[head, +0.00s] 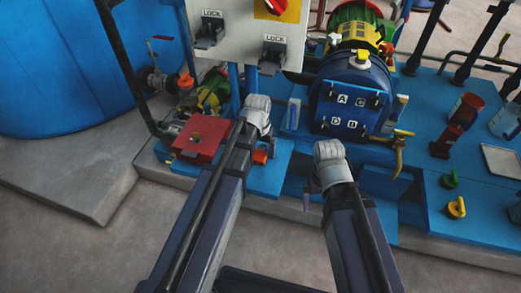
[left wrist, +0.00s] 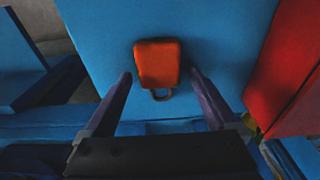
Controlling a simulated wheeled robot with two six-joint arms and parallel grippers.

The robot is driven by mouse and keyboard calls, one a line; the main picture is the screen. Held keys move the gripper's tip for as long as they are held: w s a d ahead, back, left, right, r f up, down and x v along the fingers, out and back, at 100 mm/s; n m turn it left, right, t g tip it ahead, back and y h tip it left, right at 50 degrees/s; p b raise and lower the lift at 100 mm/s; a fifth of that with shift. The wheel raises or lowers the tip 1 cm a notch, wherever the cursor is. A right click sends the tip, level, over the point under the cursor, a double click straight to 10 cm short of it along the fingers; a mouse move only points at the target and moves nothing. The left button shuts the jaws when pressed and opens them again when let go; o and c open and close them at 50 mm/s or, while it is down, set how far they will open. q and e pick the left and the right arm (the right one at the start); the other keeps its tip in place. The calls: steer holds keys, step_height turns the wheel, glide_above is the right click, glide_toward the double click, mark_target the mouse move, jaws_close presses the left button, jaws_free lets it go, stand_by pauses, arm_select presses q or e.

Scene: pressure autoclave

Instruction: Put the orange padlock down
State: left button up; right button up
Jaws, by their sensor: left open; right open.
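The orange padlock (left wrist: 157,63) lies on a flat blue surface (left wrist: 100,30) in the left wrist view, its dark shackle toward my gripper. It also shows in the head view (head: 260,156), just right of the red box. My left gripper (left wrist: 160,74) is open, with one finger on each side of the padlock and a visible gap at both sides. In the head view its fingers are mostly hidden behind my wrist. My right gripper (head: 310,194) is open and empty, low in front of the blue bench, partly hidden by my wrist.
The red box (head: 198,138) stands close beside the padlock. Behind are a panel with LOCK switches (head: 243,30) and a round blue autoclave door (head: 350,98). A yellow handle (head: 399,155) sticks out at its right. Green (head: 450,179) and yellow (head: 456,208) items stand on the right bench.

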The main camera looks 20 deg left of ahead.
mark_target(257, 156)
arm_select(q)
steer(key=shift+r+p, duration=0.55)
steer(key=shift+r, duration=0.1)
steer(key=r+p, duration=0.2)
steer(key=s+r+p, duration=0.1)
steer(key=r+p, duration=0.1)
steer(key=s+r+p, duration=0.1)
steer(key=r+p, duration=0.1)
steer(key=shift+s+a+r, duration=0.1)
steer(key=shift+a+r, duration=0.1)
steer(key=shift+a, duration=0.15)
steer(key=shift+f, duration=0.25)
steer(key=shift+f+b, duration=0.45)
steer(key=shift+b, duration=0.05)
steer(key=f+b, duration=0.2)
steer(key=w+f+b, duration=0.2)
steer(key=f+b, duration=0.1)
steer(key=shift+d+f+b, duration=0.35)
steer(key=shift+d, duration=0.05)
steer(key=shift+w+f+b, duration=0.1)
steer(key=shift+f+b, duration=0.4)
steer(key=shift+b, duration=0.05)
steer(key=shift+r+p, duration=0.4)
steer(key=shift+f, duration=0.1)
